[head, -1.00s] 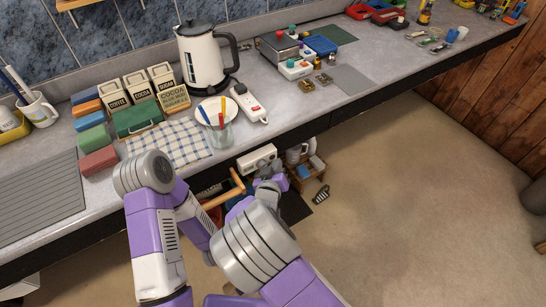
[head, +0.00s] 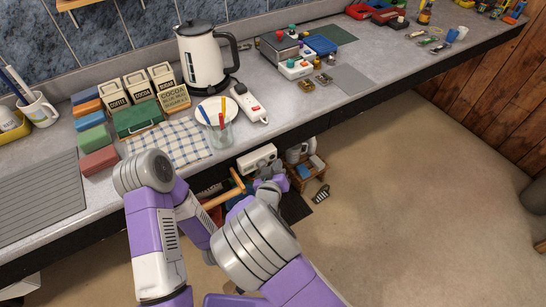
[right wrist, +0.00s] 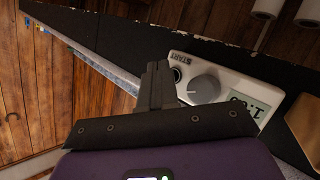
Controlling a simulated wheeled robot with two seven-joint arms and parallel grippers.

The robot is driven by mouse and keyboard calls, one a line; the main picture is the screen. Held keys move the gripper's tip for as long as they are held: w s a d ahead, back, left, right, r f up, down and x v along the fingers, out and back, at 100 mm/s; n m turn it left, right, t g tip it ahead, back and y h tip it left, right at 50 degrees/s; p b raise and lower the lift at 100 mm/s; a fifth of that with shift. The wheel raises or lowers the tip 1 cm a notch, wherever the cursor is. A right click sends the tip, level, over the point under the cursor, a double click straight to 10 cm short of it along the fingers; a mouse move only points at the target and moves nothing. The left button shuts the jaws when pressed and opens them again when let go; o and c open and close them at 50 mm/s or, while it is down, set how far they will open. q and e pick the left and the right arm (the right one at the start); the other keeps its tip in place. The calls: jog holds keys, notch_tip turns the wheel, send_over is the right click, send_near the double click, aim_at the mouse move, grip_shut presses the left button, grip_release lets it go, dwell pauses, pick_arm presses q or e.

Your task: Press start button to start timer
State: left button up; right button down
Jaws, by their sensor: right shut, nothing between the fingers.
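The timer (head: 257,158) is a small white box under the counter's front edge in the head view. In the right wrist view the timer (right wrist: 235,88) shows a grey dial (right wrist: 204,89), a lit display (right wrist: 245,107) with digits and a dark round button (right wrist: 177,75) beside the word START. My right gripper (head: 266,176) is just below the timer in the head view. In the right wrist view its fingers (right wrist: 158,72) are shut and empty, their tips close beside the start button. I cannot tell whether they touch it. My left gripper is not in view.
The counter above holds a kettle (head: 203,58), a power strip (head: 249,103), a glass (head: 221,134) and several tins. A wooden crate (head: 309,178) stands below, right of the timer. A wooden handle (head: 222,197) lies near my right arm.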

jog(key=shift+s+d, duration=0.15)
jog(key=shift+s, duration=0.15)
jog(key=s+d, duration=0.3)
jog(key=s, duration=0.1)
jog(key=shift+s+d, duration=0.3)
jog(key=shift+s, duration=0.1)
dwell(0.8)
jog(key=s+d+f+m+g, duration=0.1)
jog(key=s+d+f+g, duration=0.25)
jog(key=f, duration=0.45)
jog(key=s+d+f+m+g, duration=0.1)
jog(key=s+d+f+g, duration=0.2)
jog(key=f, duration=0.4)
jog(key=s+d+f+m+g+y, duration=0.2)
jog(key=s+f+m+g+y, duration=0.2)
jog(key=s, duration=0.9)
jog(key=shift+s+f+m+g+y, duration=0.25)
jog(key=shift+f+g+y, duration=0.75)
jog(key=shift+f+g, duration=0.9)
